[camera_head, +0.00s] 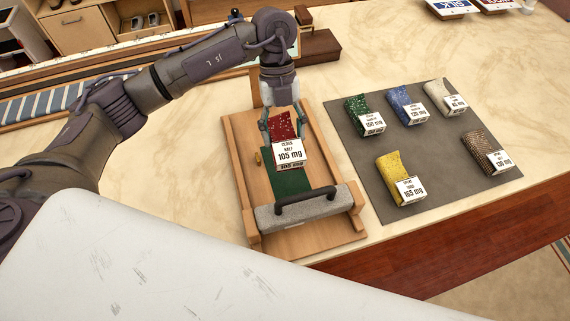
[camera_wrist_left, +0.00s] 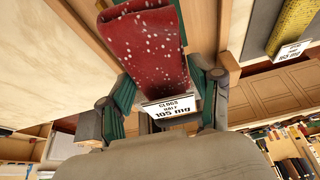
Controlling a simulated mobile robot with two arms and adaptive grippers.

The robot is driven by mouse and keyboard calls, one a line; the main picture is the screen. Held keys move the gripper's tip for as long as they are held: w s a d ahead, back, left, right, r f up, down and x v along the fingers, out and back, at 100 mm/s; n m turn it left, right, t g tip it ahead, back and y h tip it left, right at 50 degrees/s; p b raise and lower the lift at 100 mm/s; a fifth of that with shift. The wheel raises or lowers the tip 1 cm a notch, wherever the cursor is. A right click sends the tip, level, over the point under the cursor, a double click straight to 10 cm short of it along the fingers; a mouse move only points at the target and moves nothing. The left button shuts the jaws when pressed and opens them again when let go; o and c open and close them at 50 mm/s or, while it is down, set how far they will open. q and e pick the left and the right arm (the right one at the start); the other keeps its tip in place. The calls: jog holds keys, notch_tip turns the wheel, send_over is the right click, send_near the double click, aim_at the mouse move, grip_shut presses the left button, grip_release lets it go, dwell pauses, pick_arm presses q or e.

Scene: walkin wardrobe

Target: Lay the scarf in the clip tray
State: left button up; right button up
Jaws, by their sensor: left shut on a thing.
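My left gripper (camera_head: 283,128) is shut on the red speckled scarf (camera_head: 282,124), a folded piece with a white label reading 105 mg. In the left wrist view the scarf (camera_wrist_left: 146,50) stands between the gripper's fingers (camera_wrist_left: 160,95). The clip tray (camera_head: 238,150) is a wooden board with side rails, a green strip (camera_head: 288,182) and a grey padded bar (camera_head: 300,210) with a black handle across its near end. The scarf is over the tray's middle, partly covering the green strip. I cannot tell whether it touches the tray. My right gripper is not in view.
A grey mat (camera_head: 400,160) to the right holds several labelled folded pieces, including green (camera_head: 361,114), blue (camera_head: 404,103) and yellow (camera_head: 391,172) ones. A brown block (camera_head: 320,46) stands behind the tray. Striped cloth (camera_head: 40,105) lies at left. The counter's front edge is near the tray.

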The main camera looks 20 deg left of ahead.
aim_at(279, 116)
pick_arm(q)
jog(key=shift+f+n, duration=0.2)
jog(key=shift+n, duration=0.2)
notch_tip(279, 116, down, 5)
jog(key=shift+f+p, duration=0.2)
jog(key=shift+p, duration=0.3)
jog(key=shift+f, duration=2.1)
jog(key=o, duration=1.2)
jog(key=shift+r, duration=0.1)
jog(key=b+v, duration=0.2)
jog(key=v, duration=0.9)
jog(key=shift+w+a+r, duration=0.1)
jog(key=shift+a+r, duration=0.05)
jog(key=shift+r, duration=0.25)
